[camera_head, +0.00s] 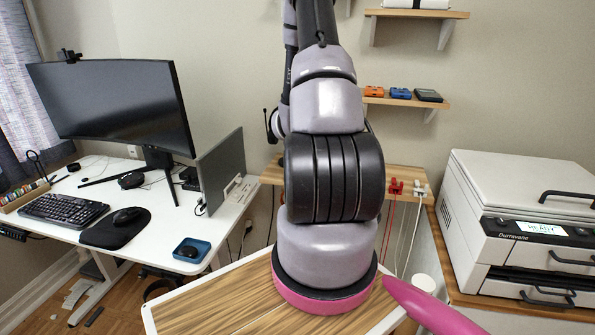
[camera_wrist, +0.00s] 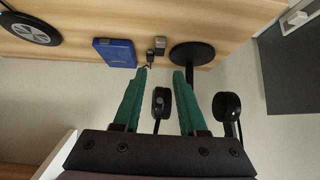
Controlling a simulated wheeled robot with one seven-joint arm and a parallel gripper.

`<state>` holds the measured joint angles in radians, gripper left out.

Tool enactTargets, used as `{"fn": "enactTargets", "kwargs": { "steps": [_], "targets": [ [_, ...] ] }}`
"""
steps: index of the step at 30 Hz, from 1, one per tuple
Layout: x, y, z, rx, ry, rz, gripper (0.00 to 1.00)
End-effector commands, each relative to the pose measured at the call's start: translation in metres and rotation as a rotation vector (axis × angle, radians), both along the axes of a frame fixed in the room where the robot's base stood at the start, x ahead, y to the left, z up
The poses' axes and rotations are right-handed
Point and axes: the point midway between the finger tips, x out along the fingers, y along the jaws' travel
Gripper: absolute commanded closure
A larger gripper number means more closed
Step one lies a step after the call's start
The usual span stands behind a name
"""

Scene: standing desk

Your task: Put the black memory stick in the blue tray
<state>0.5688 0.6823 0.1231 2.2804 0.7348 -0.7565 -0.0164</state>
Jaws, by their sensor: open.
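In the wrist view, my gripper (camera_wrist: 161,72) has two green fingers, apart with nothing held between them. Just beyond the fingertips, near the edge of a wooden surface, is a small black piece (camera_wrist: 150,57) that looks like the memory stick. A small grey block (camera_wrist: 160,45) lies beside it; whether the two touch is unclear. The blue tray (camera_head: 190,260) sits on the white desk's front right corner in the head view, with a dark rounded object in it. My arm hides my gripper in the head view.
In the wrist view, a blue box (camera_wrist: 114,52) lies left of the black piece and a round black stand base (camera_wrist: 192,54) right of it, with headphones (camera_wrist: 161,102) below. In the head view, a grey divider (camera_head: 220,170) stands behind the tray on the desk.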

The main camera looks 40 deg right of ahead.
Motion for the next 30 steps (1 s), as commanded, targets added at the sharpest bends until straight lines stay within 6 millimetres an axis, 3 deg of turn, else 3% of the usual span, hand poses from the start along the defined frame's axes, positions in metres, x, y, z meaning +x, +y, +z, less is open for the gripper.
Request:
{"fn": "enactTargets", "kwargs": {
  "steps": [10,30],
  "targets": [
    [0.016,-0.028,-0.038,-0.010,0.007,-0.010,0.59],
    [0.051,-0.062,-0.081,-0.010,0.005,-0.008,0.59]
  ]
}}
